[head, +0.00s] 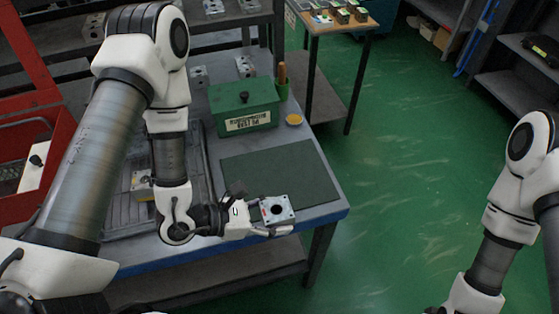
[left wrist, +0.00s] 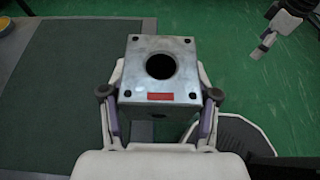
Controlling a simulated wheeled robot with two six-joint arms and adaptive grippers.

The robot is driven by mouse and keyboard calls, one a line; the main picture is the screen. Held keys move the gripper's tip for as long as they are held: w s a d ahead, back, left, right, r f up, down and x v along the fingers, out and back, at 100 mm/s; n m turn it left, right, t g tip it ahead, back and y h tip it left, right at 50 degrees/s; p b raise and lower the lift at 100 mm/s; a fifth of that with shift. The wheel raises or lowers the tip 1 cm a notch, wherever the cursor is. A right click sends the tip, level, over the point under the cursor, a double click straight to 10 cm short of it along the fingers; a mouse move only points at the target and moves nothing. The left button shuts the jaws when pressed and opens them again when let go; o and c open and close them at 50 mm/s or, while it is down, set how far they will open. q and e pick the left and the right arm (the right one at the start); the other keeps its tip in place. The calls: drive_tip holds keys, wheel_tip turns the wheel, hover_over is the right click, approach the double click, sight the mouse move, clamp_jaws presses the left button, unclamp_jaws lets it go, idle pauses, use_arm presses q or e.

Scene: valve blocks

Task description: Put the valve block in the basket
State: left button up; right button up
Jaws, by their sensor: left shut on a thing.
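My left gripper (head: 268,218) is shut on a grey metal valve block (head: 278,208), near the front right corner of the workbench. In the left wrist view the block (left wrist: 160,68) sits between the two fingers (left wrist: 160,100), with a round dark bore, corner holes and a red label on the face I see. Another block (head: 142,183) lies on the dark ridged tray (head: 125,222), partly behind my left arm. I cannot make out a basket. My right arm comes in at the right of the head view; its gripper is out of that frame. It seems to show, small, in the left wrist view (left wrist: 262,48).
The workbench (head: 325,213) holds a dark green mat (head: 285,170), a green box (head: 242,110), a yellow dish (head: 294,120) and more blocks at the back. A red rack (head: 35,75) stands at left. Green floor is open to the right.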

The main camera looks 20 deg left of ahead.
use_arm(q)
drive_tip(key=b, duration=0.3)
drive_tip(key=shift+w+a+f+b, duration=0.1)
drive_tip(key=shift+a+f+b, duration=0.15)
drive_tip(key=shift+f+b, duration=0.15)
drive_tip(key=w+b, duration=0.2)
drive_tip(key=w+a+b, duration=0.1)
drive_tip(key=b, duration=0.1)
drive_tip(key=shift+w+f, duration=0.3)
drive_tip(key=shift+w, duration=0.05)
use_arm(e)
wheel_tip(320, 180, down, 8)
use_arm(q)
drive_tip(key=p, duration=0.3)
hover_over(277, 178)
drive_tip(key=s, duration=0.3)
drive_tip(key=shift+w+d+r, duration=0.15)
drive_tip(key=shift+d+r, duration=0.15)
drive_tip(key=shift+r, duration=0.15)
drive_tip(key=w, duration=0.2)
drive_tip(key=shift+w+a+f+p, duration=0.35)
drive_tip(key=shift+f, duration=0.05)
wheel_tip(277, 178, down, 3)
drive_tip(key=shift+r, duration=0.2)
drive_tip(key=shift+f+p, duration=0.3)
drive_tip(key=shift+f, duration=0.1)
use_arm(e)
drive_tip(key=r, duration=0.4)
drive_tip(key=shift+s+r, duration=0.15)
drive_tip(key=shift+s, duration=0.2)
